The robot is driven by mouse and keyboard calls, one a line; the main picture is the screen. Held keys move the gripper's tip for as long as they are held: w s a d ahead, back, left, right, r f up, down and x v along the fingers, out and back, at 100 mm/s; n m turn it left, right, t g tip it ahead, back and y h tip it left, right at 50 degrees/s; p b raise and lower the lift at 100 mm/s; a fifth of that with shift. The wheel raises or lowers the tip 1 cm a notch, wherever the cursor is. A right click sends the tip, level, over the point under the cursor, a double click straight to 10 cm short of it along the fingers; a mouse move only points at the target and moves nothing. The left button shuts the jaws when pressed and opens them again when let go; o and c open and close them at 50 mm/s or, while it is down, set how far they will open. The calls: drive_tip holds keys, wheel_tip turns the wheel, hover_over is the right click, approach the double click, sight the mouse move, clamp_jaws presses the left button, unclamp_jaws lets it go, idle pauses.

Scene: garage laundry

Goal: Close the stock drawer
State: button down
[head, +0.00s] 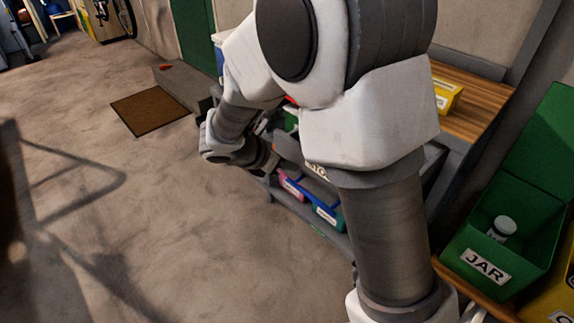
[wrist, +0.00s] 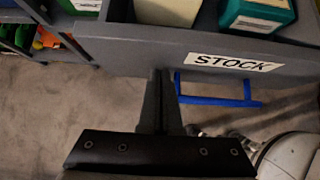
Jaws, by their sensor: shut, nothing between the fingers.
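The stock drawer (wrist: 140,47) shows in the wrist view as a grey front with a white STOCK label and a blue bar handle (wrist: 218,101) below it. It stands open, with a pale box and a teal box visible inside. In the head view its front (head: 287,148) is partly hidden behind my arm, with part of the label showing. My gripper (wrist: 158,72) is shut and empty, its fingertips close to the drawer front, left of the handle. I cannot tell whether they touch it. My arm covers much of the drawer in the head view.
A lower shelf holds a pink bin (head: 291,187) and a teal bin (head: 328,215). A green JAR bin (head: 500,245) with a white jar stands at the right. A yellow box (head: 447,94) sits on the wooden top. The concrete floor (head: 150,220) at left is clear.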

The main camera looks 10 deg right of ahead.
drive_tip(key=shift+w+d, duration=0.1)
drive_tip(key=w+d+p, duration=0.2)
drive_tip(key=w+d, duration=0.3)
drive_tip(key=d, duration=0.2)
drive_tip(key=w+d+p, duration=0.2)
drive_tip(key=w+d, duration=0.3)
drive_tip(key=d, duration=0.2)
drive_tip(key=w+d+p, duration=0.3)
drive_tip(key=w+d, duration=0.2)
drive_tip(key=d, duration=0.2)
drive_tip(key=shift+w, duration=0.1)
drive_tip(key=shift+w+d+r, duration=0.1)
drive_tip(key=shift+w+d, duration=0.1)
drive_tip(key=shift+d, duration=0.1)
drive_tip(key=shift+d+r, duration=0.1)
